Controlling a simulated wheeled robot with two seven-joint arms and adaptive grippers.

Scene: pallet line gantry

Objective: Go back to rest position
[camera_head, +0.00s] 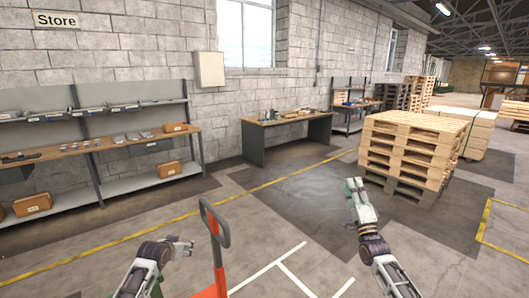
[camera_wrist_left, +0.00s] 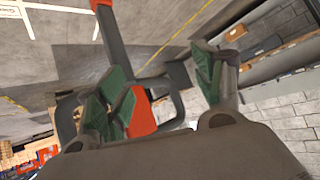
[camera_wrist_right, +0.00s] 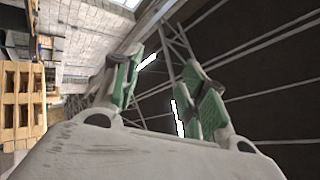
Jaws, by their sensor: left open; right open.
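My left gripper (camera_head: 183,246) is low in the head view, just left of a grey and orange-red pallet-truck handle (camera_head: 225,226). In the left wrist view its green-padded fingers (camera_wrist_left: 165,85) are apart with nothing held, and the handle loop (camera_wrist_left: 178,108) shows behind them. I cannot tell the exact gap. My right gripper (camera_head: 356,187) is raised over the floor, right of the handle and in front of the pallet stack. In the right wrist view its fingers (camera_wrist_right: 160,72) are spread and empty, with the dark roof behind.
A stack of wooden pallets (camera_head: 408,145) stands at the right. A workbench (camera_head: 285,128) is along the wall, and a shelved bench (camera_head: 110,148) with boxes and tools is at the left. Yellow and white lines (camera_head: 276,181) mark the floor, which is clear between the handle and the benches.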

